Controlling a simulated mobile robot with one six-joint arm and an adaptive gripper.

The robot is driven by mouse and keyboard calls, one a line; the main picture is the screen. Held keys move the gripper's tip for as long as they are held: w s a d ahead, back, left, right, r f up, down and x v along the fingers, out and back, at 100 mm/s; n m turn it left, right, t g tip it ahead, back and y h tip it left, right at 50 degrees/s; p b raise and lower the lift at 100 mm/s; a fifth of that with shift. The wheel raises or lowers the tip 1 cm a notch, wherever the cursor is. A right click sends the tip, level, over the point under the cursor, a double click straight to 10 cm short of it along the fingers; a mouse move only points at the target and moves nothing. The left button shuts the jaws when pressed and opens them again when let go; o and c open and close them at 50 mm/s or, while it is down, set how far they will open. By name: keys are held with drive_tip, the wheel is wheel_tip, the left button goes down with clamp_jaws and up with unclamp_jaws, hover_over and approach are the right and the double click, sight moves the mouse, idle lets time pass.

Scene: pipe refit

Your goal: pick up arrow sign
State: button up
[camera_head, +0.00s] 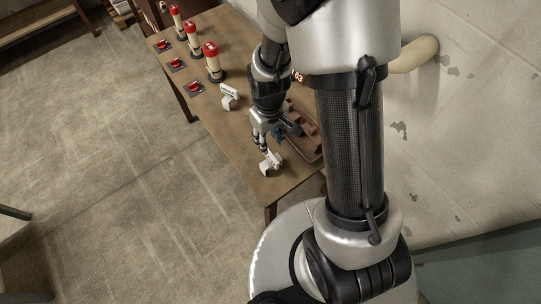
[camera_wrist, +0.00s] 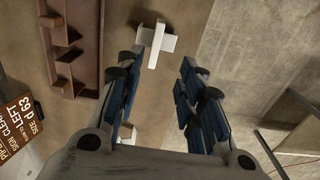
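A small white stand-like piece (camera_head: 271,163) sits on the table near its near end. In the wrist view a white T-shaped piece (camera_wrist: 153,46) lies just beyond the fingertips, roughly centred between them. A second white piece (camera_head: 229,96) stands farther back on the table. No arrow marking is legible, so I cannot tell from markings which piece is the arrow sign. My gripper (camera_head: 266,146) points down just above the nearer piece. In the wrist view my gripper (camera_wrist: 158,65) has its blue-padded fingers well apart, with nothing held between them.
A brown tray (camera_wrist: 88,45) with raised parts lies beside the T-shaped piece. A brown lettered plaque (camera_wrist: 14,122) is at the lower left. Several red-topped posts (camera_head: 213,62) and red buttons (camera_head: 196,88) stand farther along the wooden table (camera_head: 255,150). A wall bounds the right.

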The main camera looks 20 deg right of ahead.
sight(271, 155)
wheel_tip(271, 155, down, 7)
drive_tip(key=shift+f+b, duration=0.15)
drive_tip(key=shift+b, duration=0.85)
drive_tip(key=f, duration=0.1)
drive_tip(key=f+b, duration=0.1)
drive_tip(key=f, duration=0.1)
drive_tip(key=f+b, duration=0.1)
drive_tip(key=f, duration=0.1)
drive_tip(key=shift+w+d, duration=0.15)
drive_tip(key=shift+d, duration=0.2)
clamp_jaws()
